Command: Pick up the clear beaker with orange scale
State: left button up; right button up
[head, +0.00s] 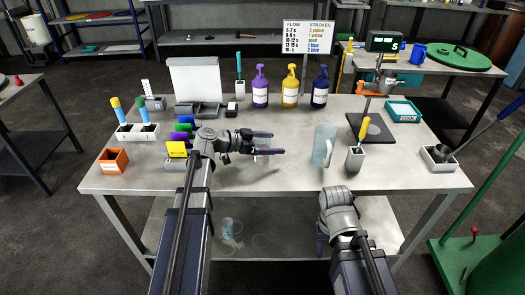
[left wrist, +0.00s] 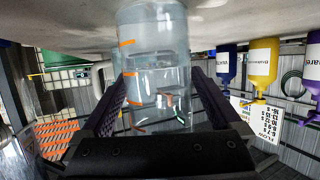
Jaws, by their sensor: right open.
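The clear beaker with orange scale (left wrist: 155,60) stands between the fingers of my left gripper (left wrist: 158,100) in the left wrist view, its orange marks on the left side. In the head view my left gripper (head: 272,143) reaches right over the table, with the small clear beaker (head: 262,159) mostly hidden at its fingers. I cannot tell whether the fingers press on the glass. My right gripper (head: 321,240) is open, low at the front edge of the table, mostly hidden by its wrist.
A clear jug (head: 324,146) stands to the right of my left gripper on the worktable (head: 285,181). Purple (head: 260,90), yellow (head: 290,90) and dark blue (head: 320,90) bottles stand behind. An orange box (head: 112,161) is at left. Another clear container (head: 227,228) is on the lower shelf.

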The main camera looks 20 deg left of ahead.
pick_arm(q)
jog(key=c, duration=1.4)
jog(key=shift+r, duration=0.25)
jog(key=shift+c, duration=0.2)
notch_tip(320, 180, up, 10)
jog(key=p, duration=1)
jog(key=shift+f, duration=0.2)
